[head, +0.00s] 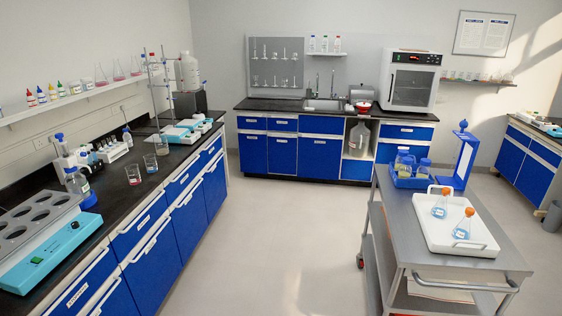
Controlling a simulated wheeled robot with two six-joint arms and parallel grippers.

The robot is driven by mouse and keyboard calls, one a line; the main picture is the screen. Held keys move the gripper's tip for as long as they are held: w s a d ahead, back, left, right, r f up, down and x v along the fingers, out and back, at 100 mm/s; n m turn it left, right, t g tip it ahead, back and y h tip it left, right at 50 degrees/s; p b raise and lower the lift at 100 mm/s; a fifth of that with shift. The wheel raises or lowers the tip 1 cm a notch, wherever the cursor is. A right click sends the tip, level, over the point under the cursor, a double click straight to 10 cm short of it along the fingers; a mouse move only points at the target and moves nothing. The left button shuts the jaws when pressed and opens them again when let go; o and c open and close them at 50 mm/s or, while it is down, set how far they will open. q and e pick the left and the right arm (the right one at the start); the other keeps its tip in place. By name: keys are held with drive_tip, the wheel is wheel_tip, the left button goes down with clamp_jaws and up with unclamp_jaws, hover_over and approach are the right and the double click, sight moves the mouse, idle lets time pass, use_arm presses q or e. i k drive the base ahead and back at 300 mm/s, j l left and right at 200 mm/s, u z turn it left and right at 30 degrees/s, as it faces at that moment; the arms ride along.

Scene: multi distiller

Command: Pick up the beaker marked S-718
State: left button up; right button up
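Two small glass beakers stand on the black top of the left bench. The nearer beaker (133,175) holds a little red liquid. The other beaker (151,164) stands just behind it to the right and looks bluish or clear. Their markings are too small to read, so I cannot tell which one is S-718. Neither of my grippers is in view.
The left bench (95,208) also carries a turquoise block with round wells (45,240), bottles and turquoise instruments (185,130). A grey cart (400,222) on the right holds a white tray (440,238) with two orange-capped flasks. The floor (285,235) between is clear.

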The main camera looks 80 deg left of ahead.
sight(151, 165)
drive_tip(key=u, duration=0.5)
drive_tip(key=j+u, duration=0.2)
drive_tip(key=u, duration=0.3)
drive_tip(key=j+u, duration=0.1)
drive_tip(key=u, duration=0.4)
drive_tip(key=j+u, duration=0.1)
drive_tip(key=u, duration=0.4)
drive_tip(key=i+j+u, duration=0.1)
drive_tip(key=j+u, duration=0.3)
drive_tip(key=i+j+u, duration=0.1)
drive_tip(key=j+u, duration=0.3)
drive_tip(key=i+j+u, duration=0.15)
drive_tip(key=u, duration=0.25)
drive_tip(key=i+j+u, duration=0.15)
drive_tip(key=i+j, duration=0.3)
drive_tip(key=i+j+u, duration=0.15)
drive_tip(key=i+j, duration=0.25)
drive_tip(key=i, duration=0.15)
